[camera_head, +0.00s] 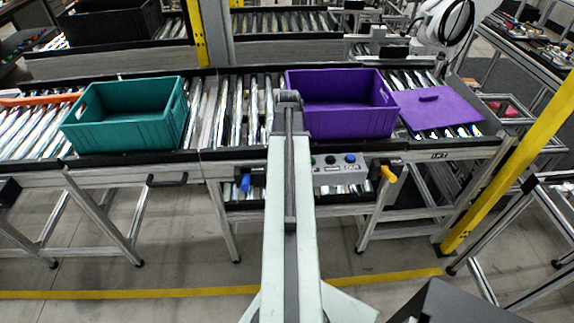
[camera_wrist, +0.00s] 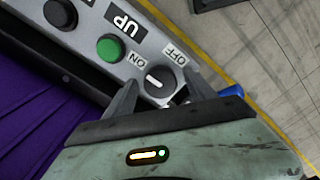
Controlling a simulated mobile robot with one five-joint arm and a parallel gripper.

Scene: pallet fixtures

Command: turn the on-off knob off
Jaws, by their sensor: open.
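The on-off knob (camera_wrist: 158,81) is a round black dial with a white line, on a grey control panel (camera_wrist: 88,22) in the wrist view. The ON and OFF labels lie beside it; which label the line points to is hard to tell. My gripper (camera_wrist: 160,77) is open, with one finger on each side of the knob. Whether the fingers touch it cannot be told. In the head view my arm hides the knob and gripper; part of the panel (camera_head: 340,177) shows to the right of the arm.
A green button (camera_wrist: 109,48) with an UP label sits close to the knob. A blue part (camera_wrist: 232,91) shows just beyond the right finger. On the conveyor stand a teal crate (camera_head: 125,133) and a purple crate (camera_head: 350,125), with a purple lid (camera_head: 440,108) at the right.

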